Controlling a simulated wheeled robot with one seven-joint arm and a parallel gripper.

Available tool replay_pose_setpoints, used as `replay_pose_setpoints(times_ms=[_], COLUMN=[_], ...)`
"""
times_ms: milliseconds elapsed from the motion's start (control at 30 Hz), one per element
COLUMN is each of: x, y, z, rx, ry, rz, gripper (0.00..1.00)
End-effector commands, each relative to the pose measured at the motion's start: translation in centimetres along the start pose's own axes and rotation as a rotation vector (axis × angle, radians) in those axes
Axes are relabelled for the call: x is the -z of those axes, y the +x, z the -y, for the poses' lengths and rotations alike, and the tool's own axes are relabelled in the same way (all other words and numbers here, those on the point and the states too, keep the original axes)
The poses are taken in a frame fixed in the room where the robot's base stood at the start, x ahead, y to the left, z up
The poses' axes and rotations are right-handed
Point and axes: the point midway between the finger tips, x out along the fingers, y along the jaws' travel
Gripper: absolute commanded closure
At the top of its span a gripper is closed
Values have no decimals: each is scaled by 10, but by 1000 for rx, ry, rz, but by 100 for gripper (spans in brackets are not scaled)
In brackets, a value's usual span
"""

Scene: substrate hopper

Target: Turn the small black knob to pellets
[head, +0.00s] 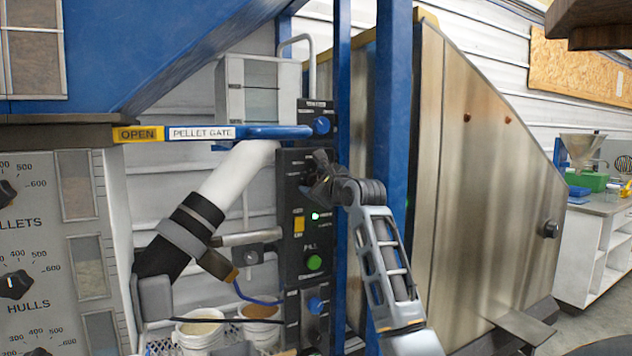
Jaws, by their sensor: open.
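A tall black control panel (291,226) stands in the middle of the head view. My gripper (318,180) is in front of its upper part, with my arm coming up from the lower right. The jaws are open, small and dark against the panel, and I see nothing held between them. The gripper covers the spot where a small black knob could be; I cannot make out the knob or its setting, nor whether the jaws touch it. Small white labels show on the panel around the gripper.
A blue knob (321,125) sits above my gripper, near the blue pellet gate handle (265,132). A green button (314,262) and a yellow switch (299,224) are below. A blue post (393,120) stands close to my arm. Black dials (16,284) are at far left.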

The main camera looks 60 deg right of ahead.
Motion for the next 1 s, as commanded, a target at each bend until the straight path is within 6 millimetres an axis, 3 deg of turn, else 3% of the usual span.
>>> replay_pose_setpoints(times_ms=[133,700,1000], x=[0,0,0], y=[0,0,0], z=[0,0,0], rx=[0,0,-1], ry=[0,0,-42], rz=[0,0,0], gripper=[34,87,87])
